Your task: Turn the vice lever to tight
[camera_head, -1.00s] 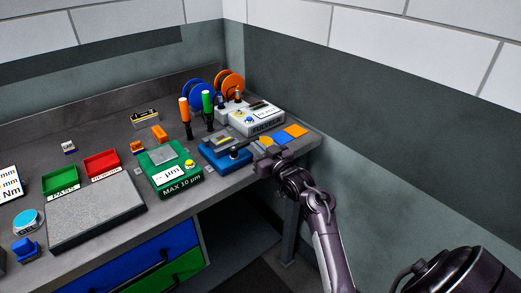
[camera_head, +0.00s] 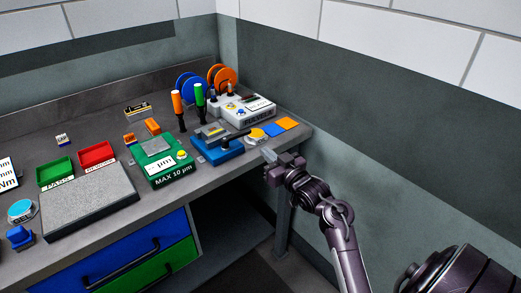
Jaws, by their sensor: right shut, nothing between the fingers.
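The blue vice (camera_head: 217,152) sits near the front edge of the bench, with a dark lever (camera_head: 236,135) on top pointing to the right. My right gripper (camera_head: 268,155) is shut and empty, to the right of the vice at the bench's front edge. It is apart from the lever. The lever's exact setting is too small to read. My left gripper is not in view.
A grey device (camera_head: 250,108), a yellow round piece (camera_head: 257,134) and an orange pad (camera_head: 288,124) lie behind and right. Green (camera_head: 55,171) and red (camera_head: 97,155) trays lie left. The wall closes the right side.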

